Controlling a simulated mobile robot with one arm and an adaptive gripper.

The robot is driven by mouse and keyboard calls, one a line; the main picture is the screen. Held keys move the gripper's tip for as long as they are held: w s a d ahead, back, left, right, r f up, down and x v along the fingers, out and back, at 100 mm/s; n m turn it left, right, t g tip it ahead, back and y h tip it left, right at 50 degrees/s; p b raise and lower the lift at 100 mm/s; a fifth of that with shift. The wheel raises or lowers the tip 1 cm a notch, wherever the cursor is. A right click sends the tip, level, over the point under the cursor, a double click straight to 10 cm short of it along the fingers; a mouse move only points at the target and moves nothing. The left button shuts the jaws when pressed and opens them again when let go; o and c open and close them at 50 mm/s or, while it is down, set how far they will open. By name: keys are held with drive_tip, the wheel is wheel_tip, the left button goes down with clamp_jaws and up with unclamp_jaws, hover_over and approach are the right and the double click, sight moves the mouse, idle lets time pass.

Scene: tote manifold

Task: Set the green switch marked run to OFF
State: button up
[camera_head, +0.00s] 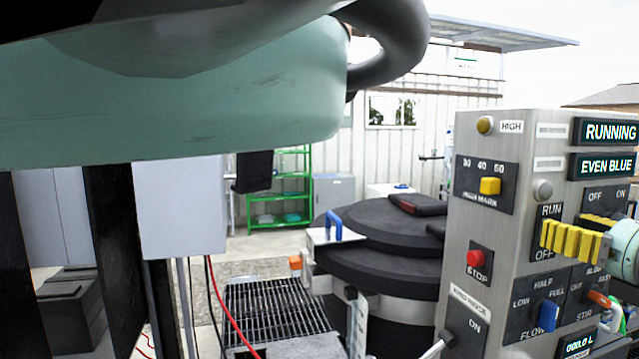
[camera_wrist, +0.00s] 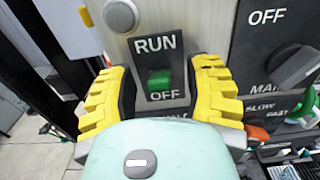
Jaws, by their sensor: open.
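The green switch marked run (camera_wrist: 159,82) sits on a dark plate with RUN above it and OFF below it. I cannot tell for sure which way it is set. In the head view its plate (camera_head: 549,217) shows on the grey control panel, and the switch itself is hidden behind my gripper. My gripper (camera_wrist: 162,72) is open, with its ridged yellow fingers on either side of the switch plate, close to the panel. It also shows in the head view (camera_head: 547,236). Contact with the switch is not visible.
The panel (camera_head: 462,230) carries a display (camera_head: 606,131) reading RUNNING, a red STOP button (camera_head: 474,259), a yellow slider (camera_head: 490,186) and a blue flow knob (camera_head: 548,315). An orange-red lever (camera_wrist: 258,134) is near the right finger. A dark round tank (camera_head: 370,240) stands behind.

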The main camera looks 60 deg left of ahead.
drive_tip(key=shift+w+a, duration=0.1)
drive_tip(key=shift+a, duration=0.45)
drive_tip(key=shift+d, duration=0.1)
clamp_jaws()
drive_tip(key=shift+f, duration=0.1)
